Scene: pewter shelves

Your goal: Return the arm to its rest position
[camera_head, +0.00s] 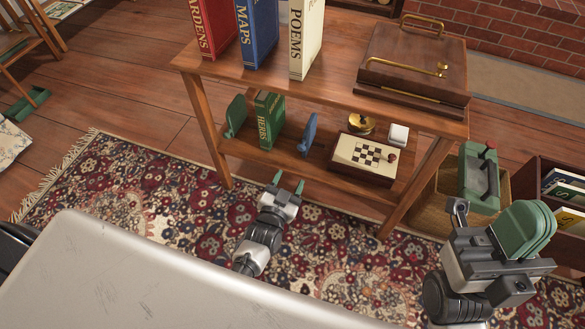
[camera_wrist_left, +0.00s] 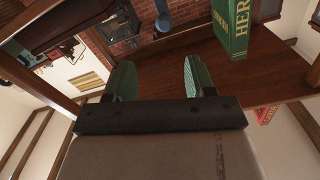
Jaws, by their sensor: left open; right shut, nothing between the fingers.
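My left gripper (camera_head: 288,184) is open and empty, with two green fingers apart. It is above the rug, in front of the shelf unit's lower shelf (camera_head: 250,160). In the left wrist view the two fingers of the left gripper (camera_wrist_left: 157,76) stand apart with nothing between them. A green HERBS book (camera_wrist_left: 233,25) shows to the right of them there, clear of the fingers. My right gripper (camera_head: 524,228) is at the lower right in the head view. Its green fingers are together with nothing seen between them.
Tall books and a brown case (camera_head: 413,60) stand on top. A wicker basket (camera_head: 430,204) and book crate are at right. The patterned rug (camera_head: 150,195) is clear.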

